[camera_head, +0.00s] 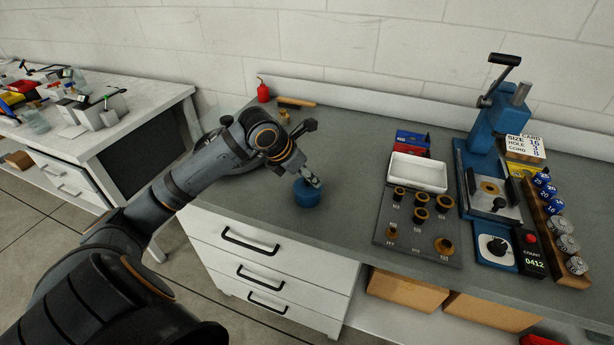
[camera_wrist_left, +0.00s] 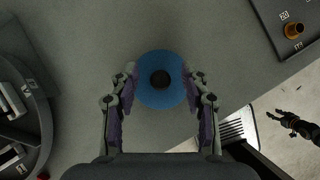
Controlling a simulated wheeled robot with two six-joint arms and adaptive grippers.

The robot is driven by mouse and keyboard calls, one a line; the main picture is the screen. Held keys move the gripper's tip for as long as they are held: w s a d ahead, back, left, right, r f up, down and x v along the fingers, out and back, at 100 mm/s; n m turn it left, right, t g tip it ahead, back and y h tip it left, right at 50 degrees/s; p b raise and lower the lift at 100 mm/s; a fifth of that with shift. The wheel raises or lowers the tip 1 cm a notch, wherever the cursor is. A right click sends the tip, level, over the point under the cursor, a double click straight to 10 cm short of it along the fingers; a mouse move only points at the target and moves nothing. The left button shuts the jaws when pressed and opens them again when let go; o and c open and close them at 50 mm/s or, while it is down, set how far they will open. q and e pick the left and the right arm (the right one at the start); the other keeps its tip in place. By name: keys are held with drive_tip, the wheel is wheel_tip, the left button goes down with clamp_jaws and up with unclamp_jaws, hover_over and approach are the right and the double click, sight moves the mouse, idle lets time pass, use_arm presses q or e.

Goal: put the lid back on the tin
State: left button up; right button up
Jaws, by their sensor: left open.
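A short, round blue object (camera_head: 306,193) stands on the grey bench top near its front edge. In the left wrist view it is a blue disc (camera_wrist_left: 160,80) with a dark round centre. I cannot tell whether it is the tin, the lid or both together. My left gripper (camera_head: 314,181) is directly over it, pointing down. In the wrist view the open fingers (camera_wrist_left: 160,84) stand on either side of the disc, with no clear grip on it. A dark gripper-like part (camera_wrist_left: 290,120), perhaps my right gripper, shows over the floor; its jaws are too small to judge.
A dark board with brass bushings (camera_head: 420,215) and a white tray (camera_head: 418,172) lie to the right. Beyond them stands a blue press (camera_head: 490,150), with a wooden rack of several small canisters (camera_head: 556,225). Bench around the blue object is clear.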

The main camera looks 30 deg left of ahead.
use_arm(q)
wheel_tip(320, 180, up, 9)
drive_tip(key=shift+r, duration=0.2)
idle(0.3)
